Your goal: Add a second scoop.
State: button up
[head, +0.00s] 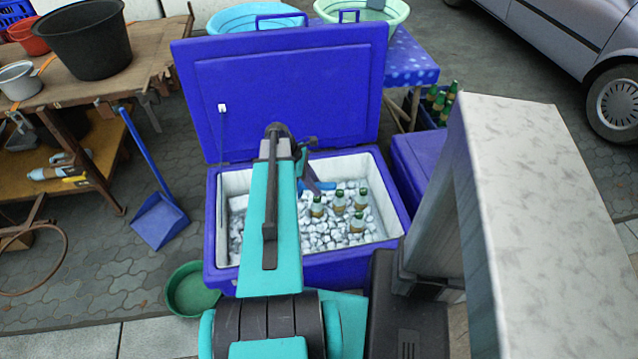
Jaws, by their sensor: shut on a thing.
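The blue cooler (290,38) stands open in front of me, its lid tilted back. White ice chunks (325,238) fill its white-lined inside. Several green-necked bottles (339,203) stand in the ice at the right. My teal arm reaches over the cooler and covers its left middle. My gripper (311,168) is beyond the arm's end, partly hidden, low over the far part of the ice. It is shut on a blue scoop (321,186). The scoop's bowl is mostly hidden, so I cannot tell whether it holds ice.
A green basin (192,289) sits on the paving left of the cooler. A blue dustpan (158,221) stands behind it. A wooden table at left holds a black tub (85,38) and a pot (20,80). Blue and green basins (256,17) stand behind the lid. A car is at right.

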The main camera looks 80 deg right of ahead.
aim_at(301, 185)
jog(key=shift+s, duration=0.75)
jog(key=shift+f, duration=0.15)
jog(key=shift+g, duration=0.9)
jog(key=f+b, duration=0.7)
jog(key=f, duration=0.2)
jog(key=f+b, duration=0.8)
jog(key=f, duration=0.1)
jog(key=f+b, duration=0.8)
jog(key=f, duration=0.1)
jog(key=shift+w+f, duration=0.3)
jog(key=shift+w, duration=0.05)
jog(key=shift+w+f+b, duration=0.1)
jog(key=shift+b, duration=0.3)
jog(key=shift+w+a+b, duration=0.2)
jog(key=shift+w+b, duration=0.4)
jog(key=shift+w, duration=1.65)
jog(key=shift+w+a+b, duration=0.15)
jog(key=shift+w+b, duration=0.4)
jog(key=shift+w, duration=1.65)
jog(key=shift+s+r+t+p, duration=0.35)
jog(key=shift+s+r+p, duration=0.15)
jog(key=shift+r+p, duration=3.8)
jog(key=shift+s+r+t+p, duration=0.3)
jog(key=shift+s+r+p, duration=0.25)
jog(key=shift+r+p, duration=3.7)
jog(key=shift+s+r+t+p, duration=0.45)
jog(key=shift+r+p, duration=2.65)
jog(key=shift+r, duration=2.3)
